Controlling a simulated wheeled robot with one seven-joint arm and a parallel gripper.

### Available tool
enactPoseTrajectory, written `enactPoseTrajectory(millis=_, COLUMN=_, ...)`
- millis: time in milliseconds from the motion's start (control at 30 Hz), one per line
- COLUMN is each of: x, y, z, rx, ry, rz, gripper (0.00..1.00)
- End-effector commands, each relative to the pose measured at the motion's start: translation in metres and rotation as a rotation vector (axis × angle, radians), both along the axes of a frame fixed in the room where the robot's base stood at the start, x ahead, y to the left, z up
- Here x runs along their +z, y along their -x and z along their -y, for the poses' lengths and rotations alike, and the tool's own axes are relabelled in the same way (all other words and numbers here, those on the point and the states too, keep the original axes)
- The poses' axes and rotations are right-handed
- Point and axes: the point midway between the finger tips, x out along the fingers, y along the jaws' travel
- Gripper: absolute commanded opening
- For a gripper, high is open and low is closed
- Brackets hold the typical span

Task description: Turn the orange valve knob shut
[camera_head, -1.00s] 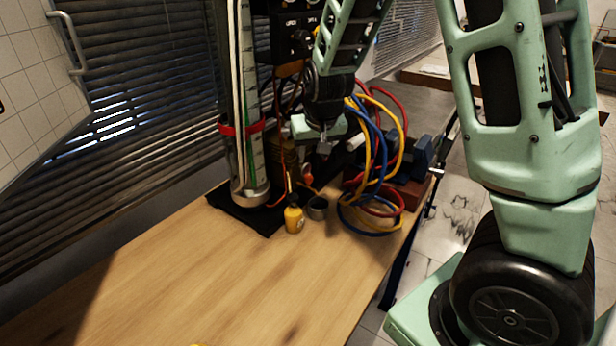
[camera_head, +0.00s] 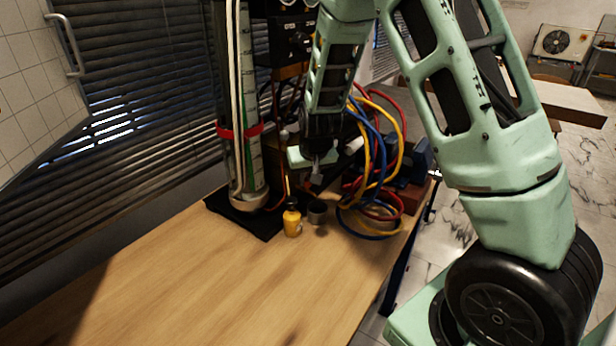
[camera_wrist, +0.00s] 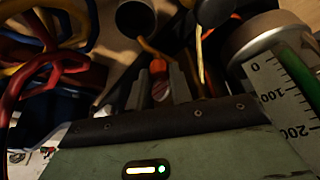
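The orange valve knob (camera_wrist: 158,67) shows in the wrist view between the tips of my gripper (camera_wrist: 159,76). The two grey fingers stand apart, one on each side of the knob, with a narrow gap visible at each side. I cannot tell how deep the knob sits between them. In the head view my gripper (camera_head: 317,174) points down beside the gauge column, and the knob is hidden behind it. A thin orange tube runs by the knob in the wrist view.
The glass gauge column (camera_head: 243,150) stands left of my gripper on a black mat (camera_head: 228,213). A yellow bottle (camera_head: 292,222) and a dark cup (camera_head: 317,212) stand in front. Looped hoses (camera_head: 372,150) hang to the right. The wooden table (camera_head: 190,285) is clear in front.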

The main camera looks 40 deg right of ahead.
Motion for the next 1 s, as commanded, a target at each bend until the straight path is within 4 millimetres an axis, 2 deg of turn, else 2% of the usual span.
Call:
enactPoseTrajectory(millis=33, x=0.0001, y=0.0002, z=0.0001, rx=0.000, ry=0.000, rz=0.000, gripper=0.04)
enactPoseTrajectory(millis=67, x=0.0001, y=0.0002, z=0.0001, rx=0.000, ry=0.000, rz=0.000, gripper=0.00)
enactPoseTrajectory(millis=233, x=0.0018, y=0.0003, z=-0.0005, rx=-0.013, ry=0.000, rz=-0.002, gripper=0.00)
enactPoseTrajectory(millis=500, x=0.0016, y=0.0003, z=-0.0017, rx=-0.127, ry=0.000, rz=-0.003, gripper=0.00)
enactPoseTrajectory(millis=767, x=0.0000, y=0.0000, z=-0.0008, rx=-0.136, ry=-0.001, rz=-0.001, gripper=0.00)
enactPoseTrajectory(millis=800, x=0.0000, y=0.0000, z=-0.0008, rx=-0.136, ry=-0.001, rz=-0.001, gripper=0.24)
enactPoseTrajectory(millis=867, x=0.0000, y=0.0000, z=-0.0007, rx=-0.136, ry=-0.001, rz=-0.001, gripper=0.41)
enactPoseTrajectory(millis=1000, x=0.0001, y=-0.0001, z=-0.0008, rx=-0.135, ry=0.000, rz=0.000, gripper=0.43)
